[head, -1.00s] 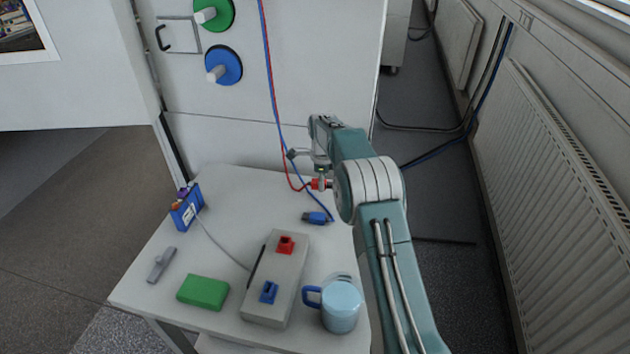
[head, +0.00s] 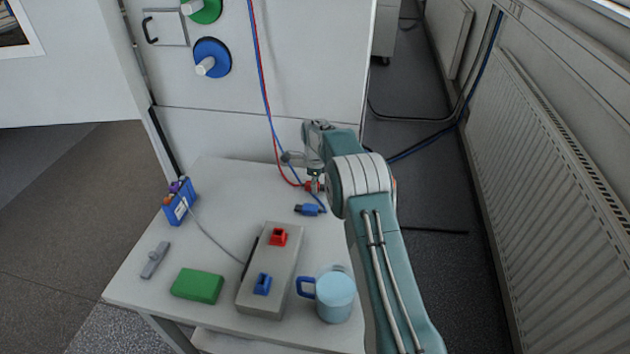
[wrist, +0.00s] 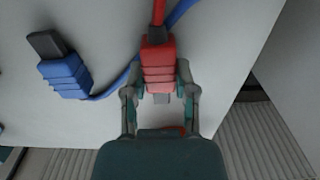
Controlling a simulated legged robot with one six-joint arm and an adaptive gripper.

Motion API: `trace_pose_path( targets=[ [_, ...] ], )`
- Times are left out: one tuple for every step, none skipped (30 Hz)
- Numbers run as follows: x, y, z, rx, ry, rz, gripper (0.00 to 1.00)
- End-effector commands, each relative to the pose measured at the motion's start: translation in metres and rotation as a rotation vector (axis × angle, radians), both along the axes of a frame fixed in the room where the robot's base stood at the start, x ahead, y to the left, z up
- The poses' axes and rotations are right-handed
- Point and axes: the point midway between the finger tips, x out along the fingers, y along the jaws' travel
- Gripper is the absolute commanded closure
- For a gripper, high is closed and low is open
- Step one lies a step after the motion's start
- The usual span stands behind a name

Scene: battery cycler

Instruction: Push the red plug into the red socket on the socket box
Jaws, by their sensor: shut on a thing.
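My gripper (wrist: 160,82) is shut on the red plug (wrist: 158,62), with a finger on each side of it in the wrist view. The red cable runs up from the plug's far end, and a grey tip shows at its near end. In the head view the red plug (head: 313,187) shows only in part beside my arm, above the back right of the table. The socket box (head: 283,262) is a grey block nearer the front. It has a red socket (head: 279,237) at its far end and a blue socket (head: 262,284) at its near end.
A blue plug (head: 307,210) lies on the table (head: 225,175) behind the socket box. A light blue mug (head: 335,298) stands right of the box.

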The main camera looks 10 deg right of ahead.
Motion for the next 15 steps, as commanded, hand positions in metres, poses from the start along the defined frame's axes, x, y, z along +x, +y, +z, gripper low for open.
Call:
trace_pose_path(
  targets=[
    [0.0,0.0,-0.0017,0.0,0.0,0.0,1.0],
    [0.0,0.0,-0.0024,0.0,0.0,0.0,1.0],
    [0.0,0.0,-0.0029,0.001,-0.001,0.0,1.0],
    [0.0,0.0,-0.0031,0.001,-0.001,0.0,1.0],
    [0.0,0.0,-0.0032,0.001,-0.001,0.0,1.0],
    [0.0,0.0,-0.0032,0.001,-0.001,0.0,1.0],
    [0.0,0.0,-0.0031,0.001,-0.001,0.0,1.0],
    [0.0,0.0,-0.0031,0.001,-0.001,0.0,1.0],
    [0.0,0.0,-0.0031,0.0,0.0,0.0,1.0],
    [0.0,0.0,-0.0031,0.0,0.0,0.0,0.55],
    [0.0,0.0,-0.003,0.0,0.0,0.0,0.42],
    [0.0,0.0,-0.003,0.0,0.0,0.0,0.24],
    [0.0,0.0,-0.003,0.0,0.0,0.0,0.24],
    [0.0,0.0,-0.003,0.0,0.0,0.0,0.24],
    [0.0,0.0,-0.003,0.0,0.0,0.0,0.24]
  ],
)
